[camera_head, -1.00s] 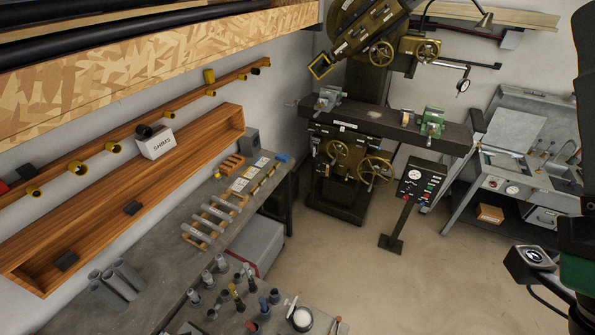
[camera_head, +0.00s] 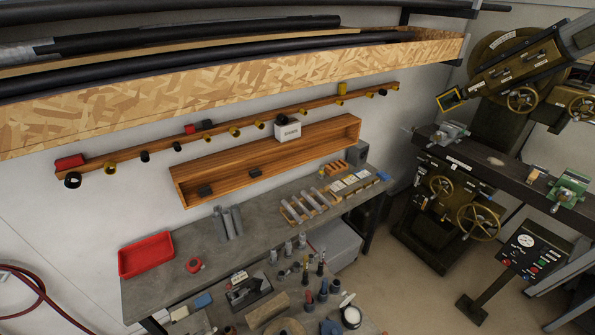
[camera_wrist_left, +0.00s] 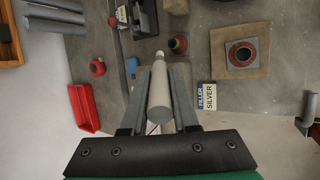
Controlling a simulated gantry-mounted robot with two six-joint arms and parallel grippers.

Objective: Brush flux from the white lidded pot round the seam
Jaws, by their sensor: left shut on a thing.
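In the left wrist view my left gripper (camera_wrist_left: 160,75) is shut on a pale grey, tapered cylinder (camera_wrist_left: 159,98), which lies lengthwise between the fingers. Its far end points toward the bench, and I cannot tell whether it bears bristles. A white round pot (camera_head: 351,317) with a dark rim stands at the bottom of the head view. A square plate with a reddish-brown ring (camera_wrist_left: 241,54) lies on a tan mat (camera_wrist_left: 226,37) to the right of the held cylinder; the ring may carry the seam. My right gripper is in neither current view.
A small dark red pot (camera_wrist_left: 178,44) stands close beside the held cylinder. A "FILLER SILVER" packet (camera_wrist_left: 207,97) lies below the mat. A red tray (camera_head: 146,255) sits on the grey bench's left end. Several bottles crowd the near bench beside a tan block (camera_head: 267,309).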

